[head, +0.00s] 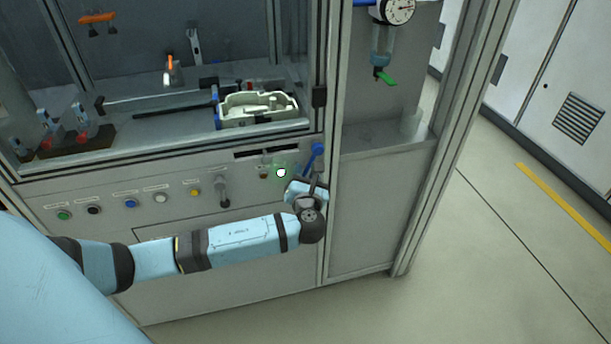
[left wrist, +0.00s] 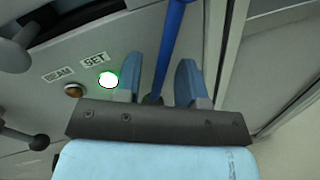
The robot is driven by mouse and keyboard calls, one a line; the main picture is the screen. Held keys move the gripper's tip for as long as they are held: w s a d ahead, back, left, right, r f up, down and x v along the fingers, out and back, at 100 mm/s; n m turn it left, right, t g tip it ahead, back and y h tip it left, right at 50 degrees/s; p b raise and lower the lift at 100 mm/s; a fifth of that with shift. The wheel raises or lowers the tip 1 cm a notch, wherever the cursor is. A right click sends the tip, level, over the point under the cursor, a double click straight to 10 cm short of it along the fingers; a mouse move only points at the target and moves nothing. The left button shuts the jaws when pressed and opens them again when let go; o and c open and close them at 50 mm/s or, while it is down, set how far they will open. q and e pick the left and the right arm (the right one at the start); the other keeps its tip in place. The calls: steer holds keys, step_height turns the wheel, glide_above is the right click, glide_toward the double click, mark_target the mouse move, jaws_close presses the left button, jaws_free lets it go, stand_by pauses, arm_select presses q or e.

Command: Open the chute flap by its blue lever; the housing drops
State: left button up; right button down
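The blue lever (head: 316,157) sticks up at the right end of the panel front, beside the cabinet post. In the left wrist view the blue lever (left wrist: 172,40) runs down between the two fingers. My left gripper (head: 306,187) is at the lever's lower part; its fingers (left wrist: 162,85) are apart, with gaps visible on both sides of the lever. A pale housing (head: 258,106) lies on the deck above the panel, behind the front ledge. A dark slot (head: 262,153) shows in the panel left of the lever; I cannot make out the flap. My right gripper is out of view.
A white lamp with a green glow (head: 281,173) sits left of my gripper, under a SET label (left wrist: 95,60). A black knob lever (head: 223,190) and several coloured buttons (head: 130,203) line the panel. A dial gauge (head: 399,10) hangs right. Floor at right is clear.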

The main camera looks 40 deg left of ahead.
mark_target(328, 160)
arm_select(q)
jaws_close()
steer(key=shift+w+d+f+n, duration=0.1)
steer(key=shift+d+n, duration=0.05)
steer(key=shift+n, duration=0.15)
steer(key=shift+w+d+f+n+t+y+b, duration=0.1)
steer(key=shift+w+d+n+y+b, duration=0.4)
steer(key=shift+n, duration=0.95)
steer(key=shift+w+d+f+n+t+y+b, duration=0.1)
steer(key=shift+w+d+n+b, duration=0.15)
steer(key=shift+w+d+n, duration=0.85)
steer(key=shift+w+d+n+t+y+b, duration=0.1)
steer(key=shift+w+n+y+b, duration=0.3)
steer(key=shift+n, duration=1.35)
steer(key=shift+w+d+r+n, duration=0.15)
steer(key=shift+w+d+n, duration=0.1)
steer(key=shift+n, duration=0.25)
steer(key=shift+w+r+n+y+b, duration=0.15)
steer(key=shift+n+y+b, duration=0.15)
steer(key=shift+n+b, duration=0.1)
